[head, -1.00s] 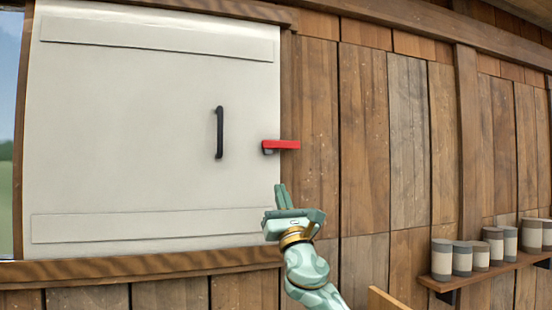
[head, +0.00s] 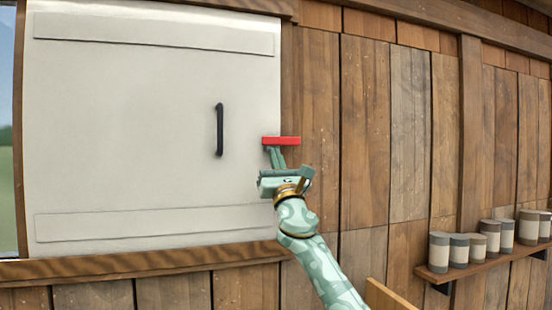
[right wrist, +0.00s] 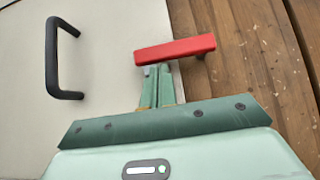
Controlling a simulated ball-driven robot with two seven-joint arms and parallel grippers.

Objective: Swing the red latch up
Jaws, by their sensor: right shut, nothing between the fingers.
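The red latch (head: 282,141) lies level across the right edge of the white shutter panel (head: 140,130), reaching over the wood beside it. In the right wrist view the red latch (right wrist: 175,49) tilts slightly, its right end over the wood. My right gripper (head: 272,150) is shut and empty, its fingertips just below the latch's left part. In the right wrist view its fingers (right wrist: 160,72) stand together right under the bar; I cannot tell whether they touch it. The latch's pivot is partly hidden behind the fingertips. My left gripper is not in view.
A black handle (head: 219,130) stands upright on the panel, left of the latch; it also shows in the right wrist view (right wrist: 54,62). A shelf (head: 480,265) with several grey and cream tins (head: 439,252) is at lower right. The plank wall right of the latch is clear.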

